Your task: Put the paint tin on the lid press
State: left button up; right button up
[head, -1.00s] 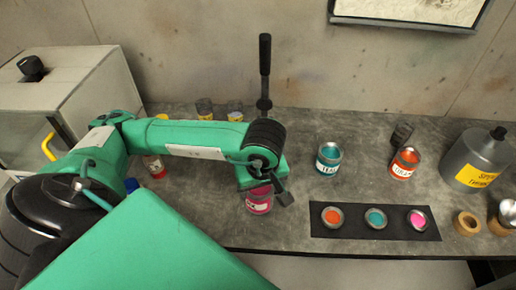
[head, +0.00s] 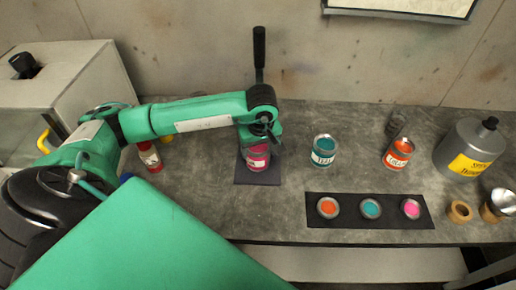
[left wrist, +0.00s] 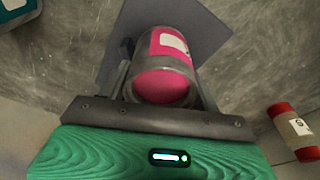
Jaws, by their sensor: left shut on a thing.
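The paint tin with a pink band (head: 257,157) is held upright by my left gripper (head: 262,138). In the left wrist view the tin (left wrist: 165,62) sits between the two fingers of the gripper (left wrist: 162,75), which is shut on it. Below the tin is a dark square plate (head: 258,179), which also shows in the left wrist view (left wrist: 207,32). A black upright lever (head: 259,50) stands behind it, and I take plate and lever as the lid press. My arm hides the middle of the press. I cannot tell if the tin touches the plate. My right gripper is not in view.
A teal tin (head: 322,152) and an orange tin (head: 397,155) stand to the right. A black strip (head: 350,217) with three paint discs lies in front of them. A grey thinner can (head: 467,152) stands far right. A red-and-white bottle (head: 150,157) is left, under my arm.

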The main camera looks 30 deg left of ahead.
aim_at(260, 149)
pick_arm(q)
jog(key=shift+r, duration=0.1)
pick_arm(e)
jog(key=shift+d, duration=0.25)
pick_arm(q)
jog(key=shift+f, duration=0.2)
jog(key=o, duration=1.2)
jog(key=shift+o, duration=0.2)
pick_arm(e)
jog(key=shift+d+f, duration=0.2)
pick_arm(q)
jog(key=shift+r, duration=0.2)
jog(key=r+b, duration=0.1)
jog(key=r, duration=0.2)
jog(key=d+r+b, duration=0.1)
jog(key=r, duration=0.3)
jog(key=r+b, duration=0.1)
jog(key=r, duration=0.2)
jog(key=shift+s+d+r, duration=0.15)
jog(key=shift+s+r, duration=0.2)
jog(key=shift+s, duration=0.05)
jog(key=shift+s+r, duration=0.1)
jog(key=shift+r, duration=0.5)
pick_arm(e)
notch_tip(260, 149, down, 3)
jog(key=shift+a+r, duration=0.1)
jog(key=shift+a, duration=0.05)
